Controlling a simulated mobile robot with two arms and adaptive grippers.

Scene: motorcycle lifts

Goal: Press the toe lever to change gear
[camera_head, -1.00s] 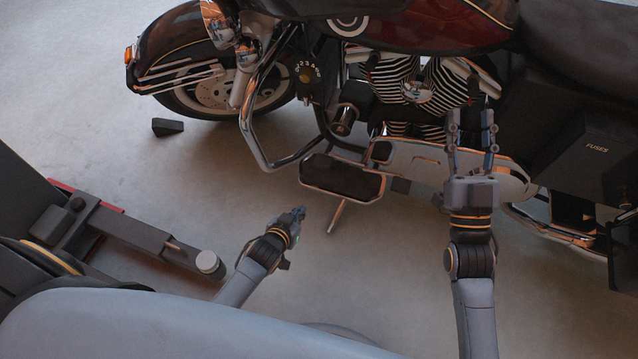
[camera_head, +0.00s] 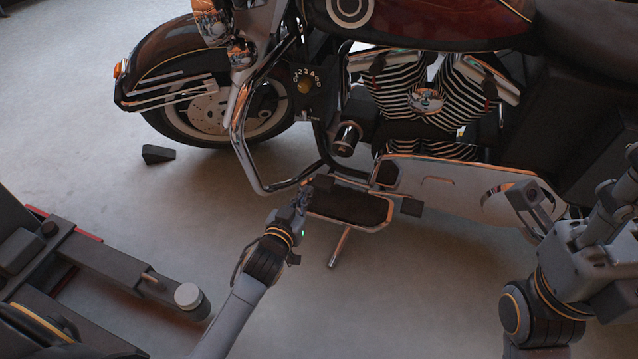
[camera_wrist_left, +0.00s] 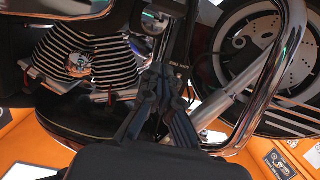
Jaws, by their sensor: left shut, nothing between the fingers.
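The toe lever's dark pad (camera_head: 320,183) shows at the front end of the motorcycle's footboard (camera_head: 350,207). My left gripper (camera_head: 304,190) is shut and empty, close beside the pad on its left. I cannot tell whether they touch. In the left wrist view, the shut fingers (camera_wrist_left: 160,88) point toward the motorcycle; I cannot make out the pad there. The round gear dial (camera_head: 305,82) with numbers is above; I cannot read its setting. My right gripper (camera_head: 572,195) is open and empty by the rear of the silver side cover.
The chrome crash bar (camera_head: 240,140) curves close ahead of my left gripper. A second dark pad (camera_head: 411,207) is at the footboard's rear. A kickstand (camera_head: 340,247) hangs below. A black wedge (camera_head: 157,153) lies on the floor. A lift arm (camera_head: 120,265) is at lower left.

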